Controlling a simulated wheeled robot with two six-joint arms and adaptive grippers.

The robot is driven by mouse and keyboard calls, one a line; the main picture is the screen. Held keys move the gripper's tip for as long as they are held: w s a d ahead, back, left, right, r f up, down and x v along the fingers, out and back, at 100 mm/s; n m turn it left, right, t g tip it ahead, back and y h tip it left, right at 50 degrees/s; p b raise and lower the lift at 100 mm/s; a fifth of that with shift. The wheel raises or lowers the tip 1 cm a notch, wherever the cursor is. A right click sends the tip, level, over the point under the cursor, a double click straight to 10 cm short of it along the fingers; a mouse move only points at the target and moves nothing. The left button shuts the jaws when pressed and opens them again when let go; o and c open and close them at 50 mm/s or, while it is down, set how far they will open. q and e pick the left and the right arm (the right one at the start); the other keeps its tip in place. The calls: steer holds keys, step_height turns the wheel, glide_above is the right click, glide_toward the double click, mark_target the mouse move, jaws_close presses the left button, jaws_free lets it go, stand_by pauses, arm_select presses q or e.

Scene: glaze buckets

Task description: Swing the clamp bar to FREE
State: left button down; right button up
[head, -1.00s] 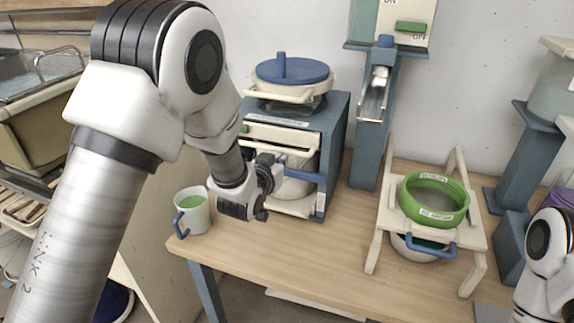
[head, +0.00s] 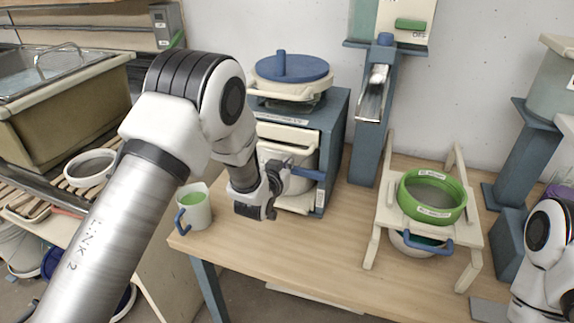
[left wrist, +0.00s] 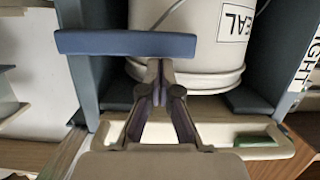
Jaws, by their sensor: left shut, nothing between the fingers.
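The clamp bar (head: 308,174) is a blue bar across the front of the blue-grey press on the table. In the left wrist view the bar (left wrist: 100,43) lies across the front of a white bucket (left wrist: 190,75) with a label ending in "EAL". My left gripper (head: 284,176) is in front of the press, at the bar's left part. Its closed fingertips (left wrist: 159,68) are empty and at the bar's edge; I cannot tell whether they touch it. My left wrist hides part of the press front in the head view. No FREE marking is readable. My right gripper is out of view.
A white mug (head: 195,212) with green contents stands left of my left gripper. A green sieve (head: 432,196) sits on a cream stand to the right. A blue-grey post (head: 368,140) rises behind. The table front (head: 300,250) is clear.

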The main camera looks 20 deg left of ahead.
arm_select(q)
steer(key=f+n+h+b, duration=0.1)
steer(key=f+n+b, duration=0.2)
steer(key=d+f+n+h+b, duration=0.1)
steer(key=f+n+b, duration=0.2)
steer(key=d+f+n+t+h+b, duration=0.1)
steer(key=f+n+b, duration=0.2)
steer(key=f, duration=0.1)
steer(key=shift+n, duration=0.4)
steer(key=shift+d+f+n+h+b, duration=0.45)
steer(key=shift+d+n+b, duration=0.2)
steer(key=shift+n, duration=0.15)
steer(key=shift+s+d+f, duration=0.1)
steer(key=shift+d+f, duration=0.1)
steer(key=shift+d, duration=0.15)
